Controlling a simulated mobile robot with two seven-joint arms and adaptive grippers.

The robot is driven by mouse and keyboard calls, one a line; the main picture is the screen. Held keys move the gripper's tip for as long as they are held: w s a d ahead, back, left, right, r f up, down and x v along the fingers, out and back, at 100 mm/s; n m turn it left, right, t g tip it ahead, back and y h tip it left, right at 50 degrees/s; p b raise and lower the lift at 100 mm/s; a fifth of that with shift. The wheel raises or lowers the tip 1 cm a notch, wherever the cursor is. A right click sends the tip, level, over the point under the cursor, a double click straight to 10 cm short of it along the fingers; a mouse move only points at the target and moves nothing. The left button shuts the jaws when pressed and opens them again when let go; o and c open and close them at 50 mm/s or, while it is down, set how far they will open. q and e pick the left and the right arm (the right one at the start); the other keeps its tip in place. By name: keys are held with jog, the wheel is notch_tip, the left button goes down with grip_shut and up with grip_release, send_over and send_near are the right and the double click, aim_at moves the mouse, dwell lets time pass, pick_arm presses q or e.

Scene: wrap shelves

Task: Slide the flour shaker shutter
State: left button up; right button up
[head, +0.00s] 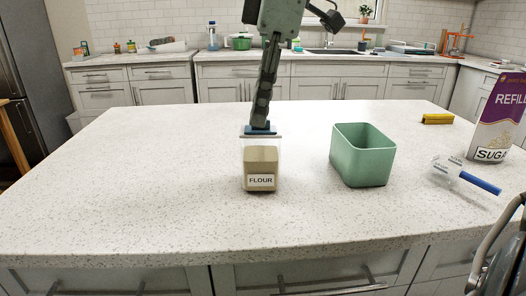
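The flour shaker (261,170) stands upright on the worktop near the middle, a clear container part-filled with tan flour, with a FLOUR label on its front. A blue-grey shutter piece (262,134) lies across its top. My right gripper (261,124) comes down from above, its dark finger end at the top of the shaker and seeming to touch the blue piece. I see the fingers edge-on and overlapping, so their opening and any hold on the shutter cannot be told. My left gripper is not in view.
A green open bin (377,166) stands right of the shaker. Farther right are a clear scoop with a blue handle (480,183), a yellow block (437,119) and a purple-and-white sugar refill box (497,120). The worktop (130,185) is clear to the left and in front.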

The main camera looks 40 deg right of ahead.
jog(key=shift+f, duration=0.45)
dwell(0.3)
jog(key=shift+r, duration=0.3)
jog(key=c, duration=0.4)
jog(key=shift+w+d, duration=0.5)
jog(key=shift+w, duration=0.2)
jog(key=shift+w+d, duration=0.5)
jog(key=shift+w, duration=0.15)
dwell(0.4)
jog(key=o, duration=0.5)
jog(key=shift+r, duration=0.1)
